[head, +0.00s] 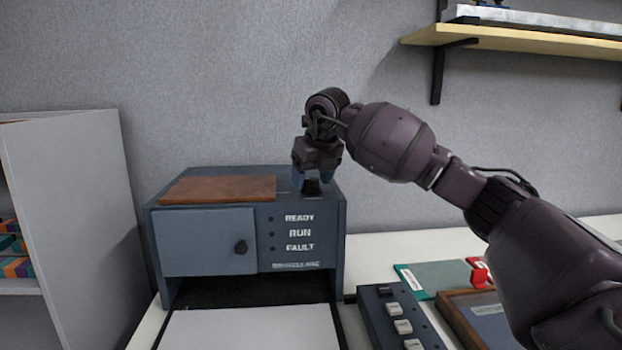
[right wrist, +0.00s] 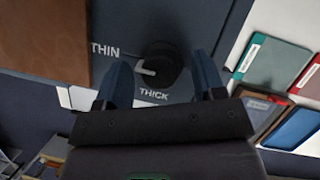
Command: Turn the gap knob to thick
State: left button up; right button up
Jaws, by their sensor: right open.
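The gap knob (right wrist: 165,65) is a round black knob on the top of the blue-grey machine (head: 340,245). In the right wrist view the printed words THIN and THICK sit beside it. A pale pointer mark shows on the knob's left side, between the two words. In the head view the knob (head: 311,188) shows below the fingers. My right gripper (head: 312,178) is over the knob, pointing down. In the right wrist view its two blue fingers (right wrist: 162,62) are open, one on each side of the knob, with gaps visible. My left gripper is out of view.
A brown wooden panel (head: 220,189) lies on the machine top, left of the knob. A control box with buttons (head: 398,318) and a green folder (head: 425,279) are on the table to the right. A shelf (head: 520,40) hangs at upper right.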

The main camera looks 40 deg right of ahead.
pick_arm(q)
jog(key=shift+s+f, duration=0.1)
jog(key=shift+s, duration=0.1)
pick_arm(e)
jog(key=c, duration=0.9)
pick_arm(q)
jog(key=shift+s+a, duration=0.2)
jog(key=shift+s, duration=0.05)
